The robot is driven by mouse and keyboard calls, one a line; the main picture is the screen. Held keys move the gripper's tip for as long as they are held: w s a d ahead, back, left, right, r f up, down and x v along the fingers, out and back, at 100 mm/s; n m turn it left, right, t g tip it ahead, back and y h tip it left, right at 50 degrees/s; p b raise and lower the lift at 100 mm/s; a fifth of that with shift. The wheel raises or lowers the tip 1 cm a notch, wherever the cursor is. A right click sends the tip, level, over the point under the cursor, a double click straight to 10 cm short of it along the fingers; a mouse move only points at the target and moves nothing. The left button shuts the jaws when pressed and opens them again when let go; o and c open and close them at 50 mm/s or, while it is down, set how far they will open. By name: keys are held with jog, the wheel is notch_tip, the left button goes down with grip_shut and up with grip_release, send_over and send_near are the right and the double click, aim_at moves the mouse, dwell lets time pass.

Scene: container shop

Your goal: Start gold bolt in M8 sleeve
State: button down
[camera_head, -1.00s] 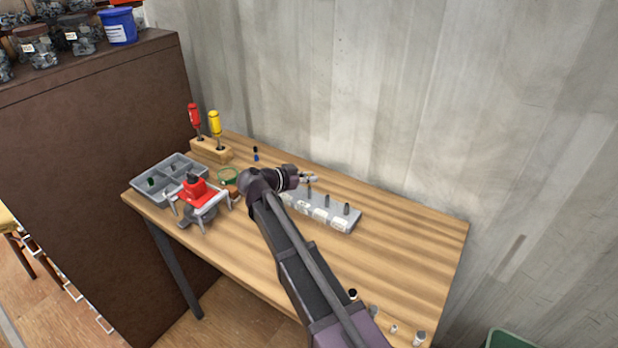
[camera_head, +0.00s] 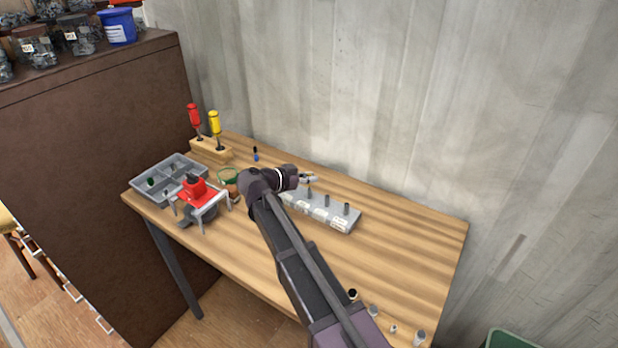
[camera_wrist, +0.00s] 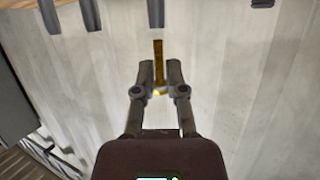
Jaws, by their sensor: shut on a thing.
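My gripper (camera_wrist: 158,84) is shut on a gold bolt (camera_wrist: 158,60), which points up the wrist picture. The bolt's far end lies just short of a dark sleeve (camera_wrist: 155,12), with a small gap between them in the picture. Two more dark sleeves (camera_wrist: 90,14) (camera_wrist: 51,16) show to the left. In the head view my gripper (camera_head: 308,179) is over the back of a grey block (camera_head: 333,222) with upright dark sleeves and white labels. The labels are too small to read, so I cannot tell which sleeve is M8. The bolt is not clear in the head view.
A red and grey device (camera_head: 196,192), a divided grey tray (camera_head: 160,188) and a wooden stand (camera_head: 210,151) with red and yellow screwdrivers stand at the left of the table (camera_head: 410,235). Several small parts lie along the front right edge. The wall is close behind.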

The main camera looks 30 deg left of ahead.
aim_at(309, 187)
jog(key=shift+f+b, duration=1.85)
dwell(0.8)
jog(key=c, duration=0.6)
grip_release()
jog(key=shift+r, duration=0.1)
notch_tip(309, 187, up, 6)
jog(key=p, duration=0.6)
jog(key=shift+c, duration=0.3)
